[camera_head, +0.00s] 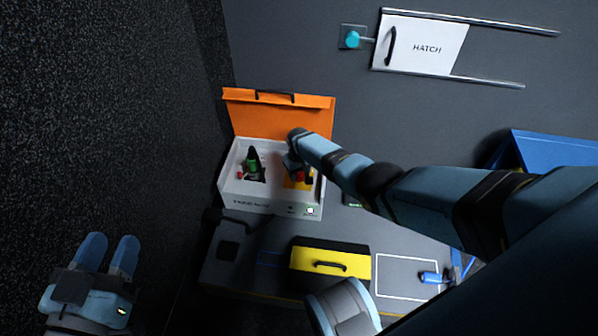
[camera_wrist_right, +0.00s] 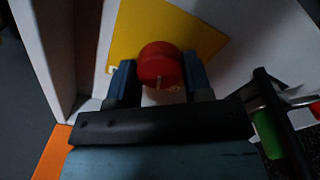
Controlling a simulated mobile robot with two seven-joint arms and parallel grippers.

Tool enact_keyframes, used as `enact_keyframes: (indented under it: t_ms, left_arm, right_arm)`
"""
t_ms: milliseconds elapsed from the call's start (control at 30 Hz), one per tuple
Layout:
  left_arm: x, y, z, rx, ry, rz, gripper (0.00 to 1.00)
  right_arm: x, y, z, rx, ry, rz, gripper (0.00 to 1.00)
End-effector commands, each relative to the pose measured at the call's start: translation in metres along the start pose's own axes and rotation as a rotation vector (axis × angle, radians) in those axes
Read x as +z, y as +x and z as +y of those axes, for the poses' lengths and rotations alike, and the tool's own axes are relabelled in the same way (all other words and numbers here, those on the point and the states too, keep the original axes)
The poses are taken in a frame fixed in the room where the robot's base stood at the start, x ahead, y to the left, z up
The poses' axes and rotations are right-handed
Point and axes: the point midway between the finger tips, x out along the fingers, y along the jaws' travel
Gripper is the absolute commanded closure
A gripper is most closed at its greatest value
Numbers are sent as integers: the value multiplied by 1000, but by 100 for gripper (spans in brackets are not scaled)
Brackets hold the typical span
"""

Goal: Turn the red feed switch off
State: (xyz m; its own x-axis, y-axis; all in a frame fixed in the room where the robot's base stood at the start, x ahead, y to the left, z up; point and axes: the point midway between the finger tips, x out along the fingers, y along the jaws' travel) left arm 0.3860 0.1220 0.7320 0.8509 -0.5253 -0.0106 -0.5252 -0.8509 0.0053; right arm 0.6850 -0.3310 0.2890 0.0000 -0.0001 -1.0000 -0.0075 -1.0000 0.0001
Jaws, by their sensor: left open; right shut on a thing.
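The red feed switch is a round red knob (camera_wrist_right: 160,63) on a yellow plate (camera_wrist_right: 205,40), with a pale mark on its rim. In the head view, the red knob (camera_head: 300,176) shows small inside the white box (camera_head: 262,205), partly hidden by my right gripper (camera_head: 294,168). In the right wrist view, my right gripper (camera_wrist_right: 158,80) has one finger on each side of the knob and is shut on it. Whether the switch is on or off I cannot tell. My left gripper (camera_head: 111,243) is open and empty at the lower left, far from the box.
The box's orange lid (camera_head: 270,120) stands open behind it. A green and black item (camera_head: 253,163) is inside, to the left. A yellow case (camera_head: 330,260) and a blue cylinder (camera_head: 430,278) are on the bench in front. The hatch panel (camera_head: 425,45) is on the wall.

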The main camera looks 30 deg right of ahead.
Motion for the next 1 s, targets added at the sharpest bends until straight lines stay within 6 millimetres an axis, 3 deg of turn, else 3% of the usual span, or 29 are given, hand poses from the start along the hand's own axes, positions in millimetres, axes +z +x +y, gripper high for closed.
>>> enact_keyframes:
  t_ms: [500,1000]
  left_arm:
    - [0,0,1,-1,-14,-2,57]
    - [-1,1,1,-1,-13,-1,57]
  right_arm:
    - [0,0,0,0,-338,0,78]
    - [0,0,0,0,-402,1,78]
